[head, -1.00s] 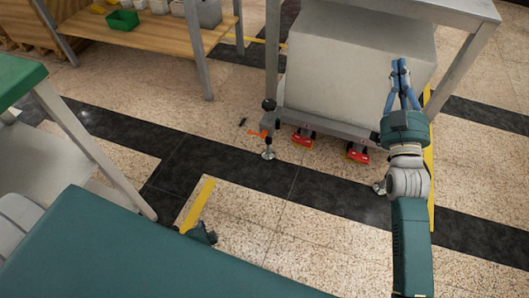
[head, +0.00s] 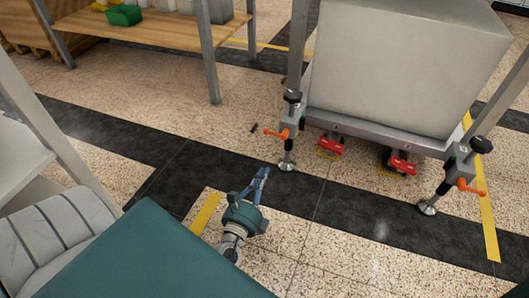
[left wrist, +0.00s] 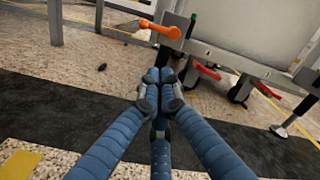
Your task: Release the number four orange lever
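Two orange levers show in the head view: one (head: 277,133) at the cart's left front leg, one (head: 468,187) at its right front leg. No number is readable on either, so I cannot tell which is number four. My left gripper (head: 263,173) is low and left of centre, below the left orange lever and apart from it. In the left wrist view its blue fingers (left wrist: 160,76) meet at the tips, with nothing visible between them. An orange lever (left wrist: 160,29) lies beyond and above the tips there. My right gripper is out of view.
The cart carries a large grey block (head: 405,70). Two red pedals (head: 330,146) (head: 400,163) sit under its front rail. Levelling feet (head: 287,163) (head: 428,207) stand on the floor. A wooden shelf (head: 140,52) is at the back left. Floor before the cart is clear.

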